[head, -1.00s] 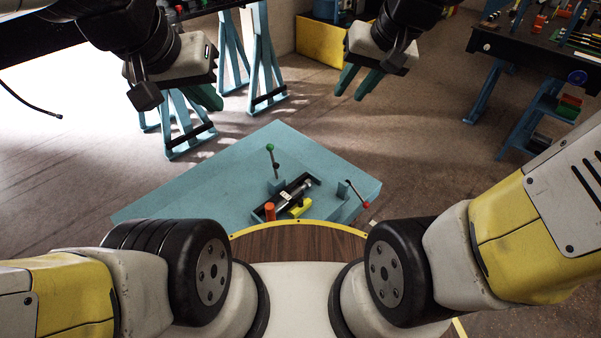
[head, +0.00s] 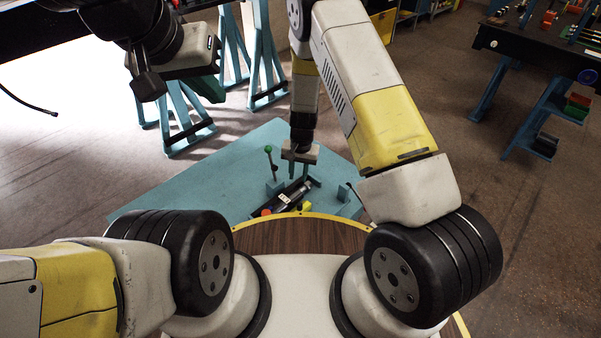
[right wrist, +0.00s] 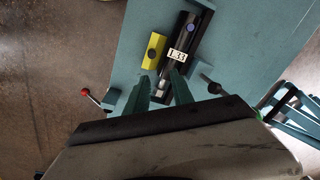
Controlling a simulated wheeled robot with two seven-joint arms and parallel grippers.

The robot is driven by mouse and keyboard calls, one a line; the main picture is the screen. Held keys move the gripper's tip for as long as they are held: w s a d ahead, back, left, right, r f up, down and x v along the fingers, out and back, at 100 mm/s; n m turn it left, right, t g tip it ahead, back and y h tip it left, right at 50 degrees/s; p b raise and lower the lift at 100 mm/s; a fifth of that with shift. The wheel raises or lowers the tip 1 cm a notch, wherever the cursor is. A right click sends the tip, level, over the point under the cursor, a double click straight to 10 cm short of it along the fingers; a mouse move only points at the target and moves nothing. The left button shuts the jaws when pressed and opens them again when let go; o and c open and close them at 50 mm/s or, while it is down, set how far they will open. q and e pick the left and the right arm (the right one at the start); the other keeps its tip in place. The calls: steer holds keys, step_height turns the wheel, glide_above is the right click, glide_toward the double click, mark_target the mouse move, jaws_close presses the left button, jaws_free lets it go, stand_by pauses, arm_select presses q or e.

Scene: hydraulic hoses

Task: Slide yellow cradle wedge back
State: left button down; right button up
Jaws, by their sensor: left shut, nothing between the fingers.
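My right gripper (head: 298,173) is over the bench, pointing down and open. In the right wrist view its two green fingers (right wrist: 161,80) are apart and empty, below the wedge in the picture. My left gripper (head: 208,92) hangs at upper left, shut and empty, away from the bench.
A green-knobbed lever (head: 269,151) stands left of the cradle. A red-knobbed lever (right wrist: 86,92) sticks out at the bench's edge. The left part of the teal bench (head: 200,187) is clear.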

glide_above(299, 204)
steer(key=shift+h, duration=0.4)
step_height(299, 204, down, 8)
steer(key=shift+d+r, duration=0.15)
steer(key=shift+r, duration=0.1)
step_height(299, 204, down, 7)
steer(key=shift+f, duration=0.2)
jaws_close()
stand_by(0.8)
